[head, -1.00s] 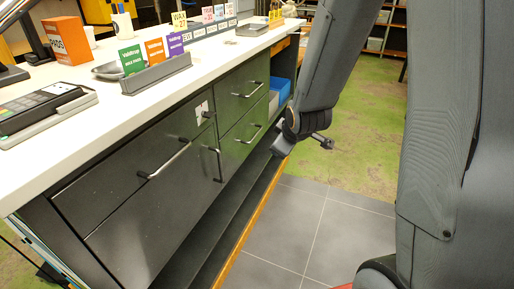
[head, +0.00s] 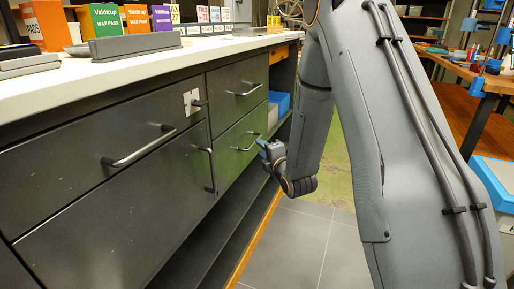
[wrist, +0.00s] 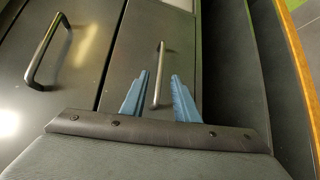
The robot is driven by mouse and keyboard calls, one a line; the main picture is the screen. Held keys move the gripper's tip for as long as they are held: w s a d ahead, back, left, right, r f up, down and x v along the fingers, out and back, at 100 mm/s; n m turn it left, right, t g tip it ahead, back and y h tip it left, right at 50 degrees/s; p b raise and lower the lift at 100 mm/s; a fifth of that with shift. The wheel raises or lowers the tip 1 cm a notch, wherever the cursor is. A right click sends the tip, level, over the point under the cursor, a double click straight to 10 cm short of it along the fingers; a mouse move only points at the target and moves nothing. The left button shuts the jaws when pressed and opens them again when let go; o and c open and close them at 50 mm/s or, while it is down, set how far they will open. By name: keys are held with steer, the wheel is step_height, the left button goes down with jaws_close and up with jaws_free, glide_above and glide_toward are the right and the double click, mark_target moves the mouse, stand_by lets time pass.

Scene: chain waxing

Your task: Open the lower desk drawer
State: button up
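The lower desk drawer (head: 232,158) is a dark grey front in the right-hand stack of the desk. It looks shut, with a metal bar handle (head: 248,141). My gripper (head: 264,146) is in front of this drawer, close to the handle's right end in the head view. In the wrist view my gripper (wrist: 159,76) has its two blue fingers apart, with the lower drawer's handle (wrist: 161,60) showing between them. Nothing is gripped. I cannot tell whether the fingers reach around the bar or stop short of it.
The upper drawer (head: 229,82) sits above, its handle also in the wrist view (wrist: 46,50). A wide drawer (head: 100,160) and a larger front below it stand to the left. An open dark shelf (head: 215,230) runs beneath. Tiled floor (head: 305,240) in front is clear.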

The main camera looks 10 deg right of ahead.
steer(key=w, duration=0.5)
steer(key=shift+w+a+f, duration=0.25)
steer(key=shift+a+f, duration=0.15)
steer(key=shift+c, duration=0.4)
jaws_close()
